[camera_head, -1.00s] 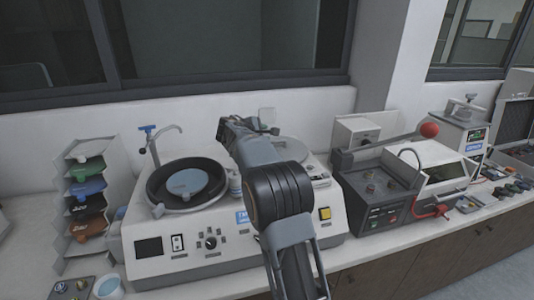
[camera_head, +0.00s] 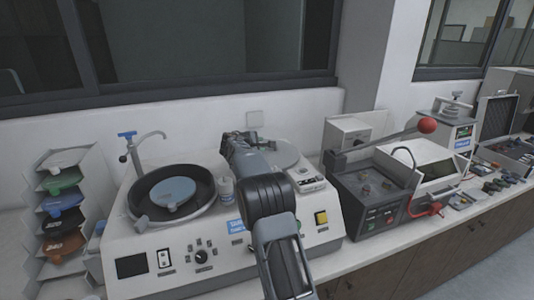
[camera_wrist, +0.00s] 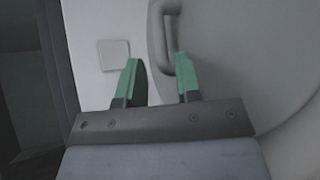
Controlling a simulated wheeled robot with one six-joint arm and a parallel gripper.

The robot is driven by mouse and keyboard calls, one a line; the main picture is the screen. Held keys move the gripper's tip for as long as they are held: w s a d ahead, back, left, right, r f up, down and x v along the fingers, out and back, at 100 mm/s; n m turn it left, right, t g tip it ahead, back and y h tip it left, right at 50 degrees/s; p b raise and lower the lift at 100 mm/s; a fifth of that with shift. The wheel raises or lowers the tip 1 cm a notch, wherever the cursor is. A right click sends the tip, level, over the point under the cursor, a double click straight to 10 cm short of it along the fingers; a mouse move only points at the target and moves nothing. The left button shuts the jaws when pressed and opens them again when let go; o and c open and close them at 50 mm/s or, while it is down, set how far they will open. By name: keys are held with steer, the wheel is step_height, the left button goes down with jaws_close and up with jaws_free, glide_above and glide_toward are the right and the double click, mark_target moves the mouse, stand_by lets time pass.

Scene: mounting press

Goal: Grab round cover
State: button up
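The round cover is a pale grey disc (camera_head: 287,153) on the right part of the white bench machine in the head view, partly hidden behind my arm. In the wrist view the cover (camera_wrist: 225,60) fills the right side, with a curved grey handle (camera_wrist: 163,40) standing off its face. My gripper (camera_wrist: 158,60) has two green fingers, spread apart and holding nothing. The handle's lower end shows between the fingertips, closer to the right finger. I cannot tell whether they touch. In the head view my gripper (camera_head: 238,143) is small and dark beside the cover.
The white machine (camera_head: 180,268) also bears a round basin (camera_head: 145,190) with a blue-grey disc and a tap at its left. A rack of coloured discs (camera_head: 62,205) stands further left. A dark control box with a red-ball lever (camera_head: 427,125) is at the right. A wall lies behind.

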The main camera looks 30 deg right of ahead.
mark_target(266, 153)
steer(key=shift+p+x, duration=1.4)
steer(key=shift+x, duration=1.45)
steer(key=shift+c, duration=0.5)
jaws_close()
steer(key=shift+r, duration=0.1)
